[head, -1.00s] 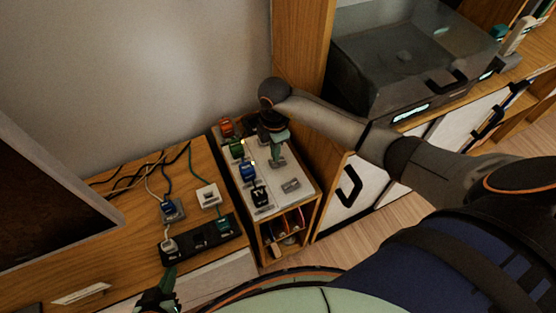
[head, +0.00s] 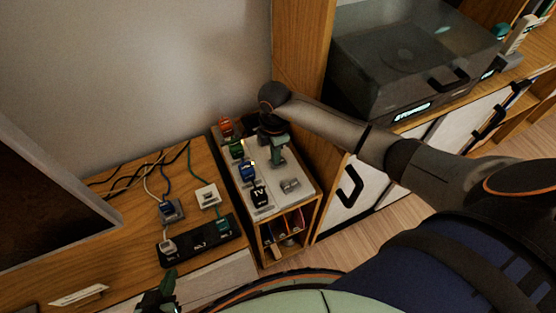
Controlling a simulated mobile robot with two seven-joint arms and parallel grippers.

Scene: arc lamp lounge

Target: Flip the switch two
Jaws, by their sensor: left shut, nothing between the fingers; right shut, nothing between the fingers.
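A pale panel (head: 254,207) tops the small wooden cabinet. Along its left side are orange (head: 226,127), green (head: 236,149), blue (head: 248,171) and black "TV" (head: 260,196) pieces. A grey switch-like piece (head: 290,186) sits on its right side. I cannot tell which piece is switch two; no numbers are readable. My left gripper (head: 169,284) is shut and empty at the bottom, apart from the panel.
A black power strip (head: 200,243) with plugs lies on the wooden desk (head: 110,250), left of the cabinet. Cables run behind it. A dark screen (head: 50,205) stands at far left. A wooden upright (head: 300,50) and a grey lidded device (head: 405,60) are close to my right arm.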

